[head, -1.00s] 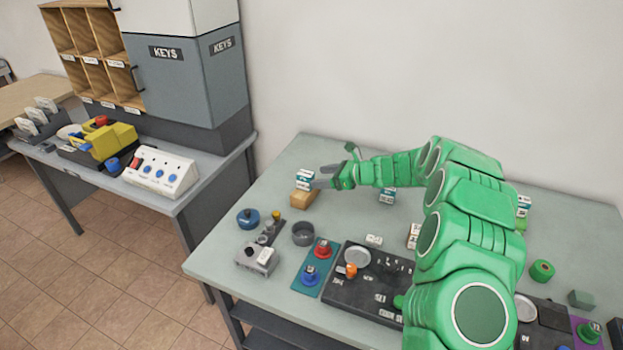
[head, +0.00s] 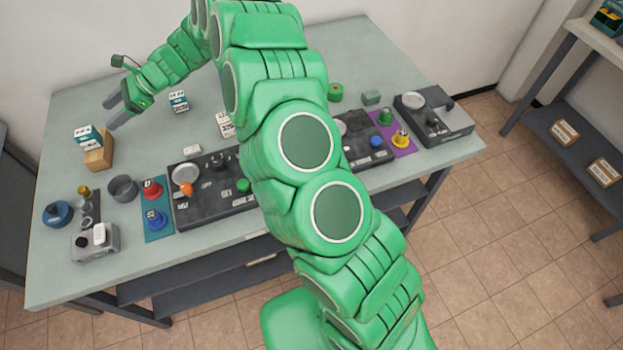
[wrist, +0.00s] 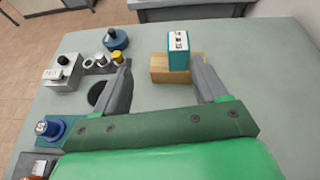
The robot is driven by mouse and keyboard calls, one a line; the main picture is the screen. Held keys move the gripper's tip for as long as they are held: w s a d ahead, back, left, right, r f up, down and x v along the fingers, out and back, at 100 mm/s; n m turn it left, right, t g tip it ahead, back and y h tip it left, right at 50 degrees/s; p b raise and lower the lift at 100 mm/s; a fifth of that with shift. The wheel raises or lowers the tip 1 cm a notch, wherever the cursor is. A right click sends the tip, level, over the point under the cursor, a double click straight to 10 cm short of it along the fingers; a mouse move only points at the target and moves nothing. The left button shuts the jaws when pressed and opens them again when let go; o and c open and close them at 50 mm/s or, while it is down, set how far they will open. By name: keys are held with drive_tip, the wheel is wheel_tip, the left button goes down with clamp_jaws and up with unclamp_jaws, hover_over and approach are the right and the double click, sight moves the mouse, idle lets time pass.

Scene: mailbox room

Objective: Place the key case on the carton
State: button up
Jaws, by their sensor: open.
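A small teal-and-white box with dark print, which looks like the key case (head: 88,137), sits upright on a tan block, which looks like the carton (head: 99,158), at the table's left. In the wrist view, the box (wrist: 178,52) rests on the tan block (wrist: 162,70), and the block's left end sticks out past it. My gripper (head: 109,114) is open and empty, just behind and right of the box in the head view. In the wrist view, my gripper's fingers (wrist: 161,62) are spread wide, with the box beyond and between them, nearer the right finger.
A similar teal-and-white box (head: 178,101) stands right of my gripper. A dark round bowl (head: 123,188), a blue round object (head: 57,213) and a grey device (head: 95,242) lie near the block. Dark control panels (head: 215,187) line the front. The table's back left is clear.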

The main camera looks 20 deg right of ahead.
drive_tip(key=s+d+r+n+g+h, duration=0.1)
drive_tip(key=s+d+r+n+h, duration=0.2)
drive_tip(key=s, duration=0.4)
drive_tip(key=s+d+r+n+g, duration=0.1)
drive_tip(key=s+d+r+n, duration=0.4)
drive_tip(key=s, duration=0.3)
drive_tip(key=s+d+r+n+h, duration=0.2)
drive_tip(key=s+d+r, duration=0.25)
drive_tip(key=s, duration=0.25)
drive_tip(key=s+d+n+h, duration=0.6)
drive_tip(key=s+d+h, duration=0.2)
drive_tip(key=s+d, duration=1.9)
drive_tip(key=shift+s+r+n+t, duration=0.2)
drive_tip(key=shift+r+n+t, duration=0.1)
drive_tip(key=shift+r+t, duration=0.1)
